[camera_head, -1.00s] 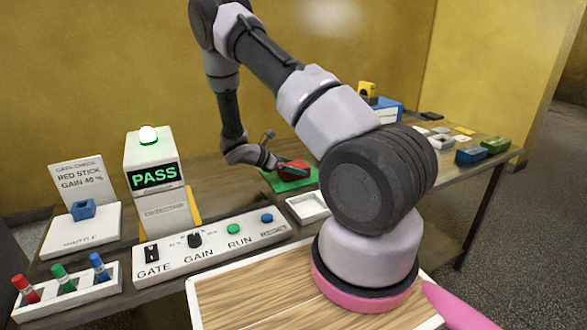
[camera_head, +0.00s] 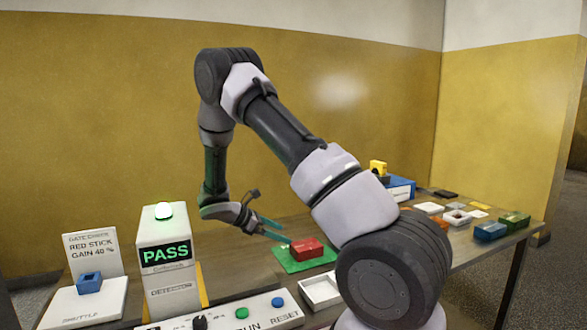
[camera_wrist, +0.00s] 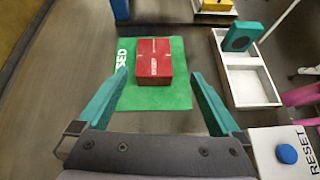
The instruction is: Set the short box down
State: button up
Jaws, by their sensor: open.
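The short red box (camera_head: 307,248) lies flat on a green mat (camera_head: 289,263) on the table. In the wrist view the red box (camera_wrist: 154,72) rests wholly inside the green mat (camera_wrist: 182,98), with "SED" visible on the mat's left side. My gripper (camera_head: 276,231) is open and empty, above and to the left of the box in the head view. In the wrist view its two teal fingers stand apart, one on each side of the box's near end, and a gap shows between each finger and the box.
A white divided tray (camera_wrist: 252,92) stands right of the mat, with a teal piece (camera_wrist: 243,37) at its far end. A white control panel (camera_head: 255,314) and a tester reading PASS (camera_head: 165,252) stand nearer left. Several coloured blocks lie at the right.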

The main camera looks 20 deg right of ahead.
jog(key=s+a+r+m+t+y, duration=0.2)
jog(key=s+r+m+y, duration=0.4)
jog(key=s+r+m, duration=0.4)
jog(key=s+a+r+m+t+y, duration=0.3)
jog(key=s+r+m, duration=0.8)
jog(key=r, duration=1.1)
jog(key=s+t+y, duration=0.2)
jog(key=s+y, duration=0.2)
jog(key=shift+s+r+y, duration=0.3)
jog(key=shift+s+r, duration=0.1)
